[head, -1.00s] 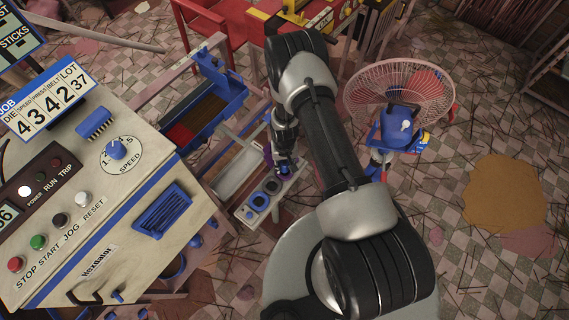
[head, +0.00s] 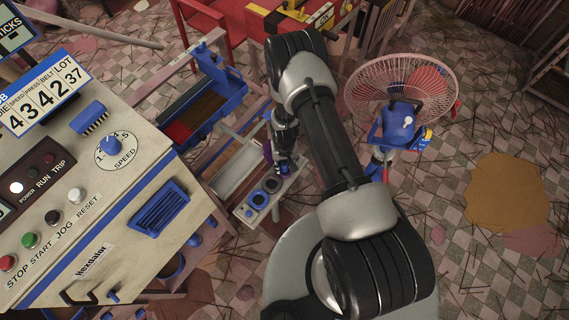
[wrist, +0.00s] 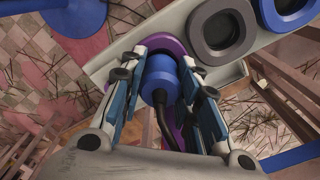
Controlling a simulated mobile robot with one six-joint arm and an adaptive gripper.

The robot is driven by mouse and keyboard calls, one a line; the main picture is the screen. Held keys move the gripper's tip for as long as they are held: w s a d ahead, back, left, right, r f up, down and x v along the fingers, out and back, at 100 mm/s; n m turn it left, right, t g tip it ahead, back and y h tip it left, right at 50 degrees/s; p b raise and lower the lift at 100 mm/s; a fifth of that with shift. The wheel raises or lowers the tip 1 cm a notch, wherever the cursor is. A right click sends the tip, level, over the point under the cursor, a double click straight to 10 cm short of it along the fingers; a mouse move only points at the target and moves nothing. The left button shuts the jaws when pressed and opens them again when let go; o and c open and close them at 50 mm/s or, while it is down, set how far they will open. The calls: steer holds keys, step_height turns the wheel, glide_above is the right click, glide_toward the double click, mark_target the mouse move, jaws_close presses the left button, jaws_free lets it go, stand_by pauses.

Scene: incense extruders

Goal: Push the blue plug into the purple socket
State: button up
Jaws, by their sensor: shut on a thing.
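My gripper (wrist: 162,82) is shut on the blue plug (wrist: 158,72), with one finger on each side. A black cable runs from the plug's rear back between the fingers. The purple socket (wrist: 168,44) lies directly beyond the plug on a pale panel (wrist: 110,68); its purple rim shows around the plug and fingertips. The plug is over the socket, but its front end is hidden, so I cannot tell how deep it sits. In the head view my gripper (head: 284,163) is at the panel's far end, and a bit of the purple socket (head: 267,152) shows beside it.
A dark grey socket (wrist: 219,31) and a blue socket (wrist: 284,8) sit in a row beside the purple one. A control console (head: 100,230) stands at the left. A fan (head: 400,95) stands at the right. The checkered floor is littered with sticks.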

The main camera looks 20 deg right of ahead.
mark_target(285, 162)
steer(key=shift+f, duration=0.15)
steer(key=o, duration=1.1)
steer(key=shift+o, duration=0.2)
step_height(285, 162, up, 12)
